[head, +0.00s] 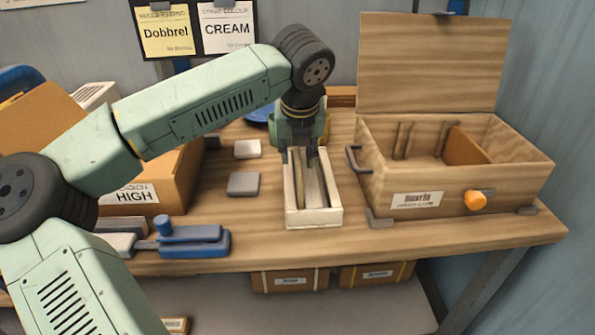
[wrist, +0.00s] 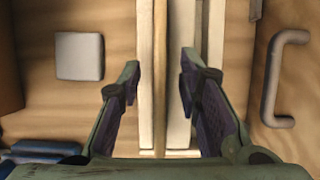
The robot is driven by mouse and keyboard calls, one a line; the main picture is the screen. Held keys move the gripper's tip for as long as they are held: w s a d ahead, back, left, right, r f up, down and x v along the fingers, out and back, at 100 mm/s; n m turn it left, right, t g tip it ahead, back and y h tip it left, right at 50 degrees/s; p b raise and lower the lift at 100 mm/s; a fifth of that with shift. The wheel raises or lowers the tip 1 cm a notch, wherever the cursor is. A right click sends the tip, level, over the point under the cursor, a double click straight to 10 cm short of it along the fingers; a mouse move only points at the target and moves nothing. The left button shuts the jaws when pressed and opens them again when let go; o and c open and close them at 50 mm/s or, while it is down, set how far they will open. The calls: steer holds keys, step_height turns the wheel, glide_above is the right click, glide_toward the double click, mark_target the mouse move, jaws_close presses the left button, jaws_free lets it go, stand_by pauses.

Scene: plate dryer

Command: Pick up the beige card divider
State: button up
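A small pale wooden rack (head: 313,218) stands near the middle of the bench. Thin upright dividers stand in it. A beige card divider (head: 299,180) is on its left side; in the wrist view it appears as a thin tan strip (wrist: 160,110) running lengthwise. My gripper (head: 304,157) is over the far part of the rack, pointing down. In the wrist view my gripper (wrist: 160,72) is open, with one finger on each side of the tan strip and gaps to both.
A wooden box (head: 450,200) with an open lid, a metal handle (head: 354,160) and an orange knob stands close on the right. A blue tool (head: 190,240) lies at the front left.

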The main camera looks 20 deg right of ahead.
steer(key=shift+c, duration=0.6)
jaws_close()
